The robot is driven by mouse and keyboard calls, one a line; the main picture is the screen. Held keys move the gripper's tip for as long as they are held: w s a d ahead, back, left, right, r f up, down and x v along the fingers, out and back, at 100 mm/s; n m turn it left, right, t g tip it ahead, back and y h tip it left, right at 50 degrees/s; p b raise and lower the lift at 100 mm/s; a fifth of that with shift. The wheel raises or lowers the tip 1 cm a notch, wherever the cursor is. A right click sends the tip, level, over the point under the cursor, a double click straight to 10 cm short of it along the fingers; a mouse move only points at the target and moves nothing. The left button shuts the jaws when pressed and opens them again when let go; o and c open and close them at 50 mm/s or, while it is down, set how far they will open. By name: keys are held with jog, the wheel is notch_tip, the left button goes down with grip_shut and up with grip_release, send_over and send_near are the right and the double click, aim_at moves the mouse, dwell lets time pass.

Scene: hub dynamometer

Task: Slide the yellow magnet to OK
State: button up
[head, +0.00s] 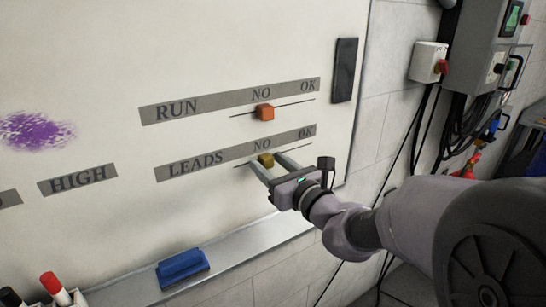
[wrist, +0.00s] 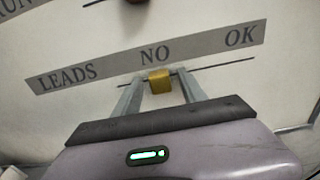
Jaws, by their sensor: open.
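The yellow magnet (head: 265,160) sits on the whiteboard, on the thin line below the LEADS strip (head: 196,164), under the word NO. In the wrist view the yellow magnet (wrist: 160,81) is below NO, with OK (wrist: 240,37) farther right along the same strip. My gripper (head: 268,165) is open at the board, one finger on each side of the magnet. In the wrist view my gripper (wrist: 160,84) shows a gap beside the magnet on both sides. The fingertips' contact with the board cannot be told.
An orange magnet (head: 265,112) sits on the line under the RUN strip (head: 178,108), above my gripper. A black bar (head: 345,70) is at the board's right edge. A blue eraser (head: 183,268) lies on the ledge, with markers (head: 55,288) at left.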

jog(key=shift+w+a, duration=0.1)
jog(key=shift+w, duration=0.05)
grip_shut()
dwell(1.4)
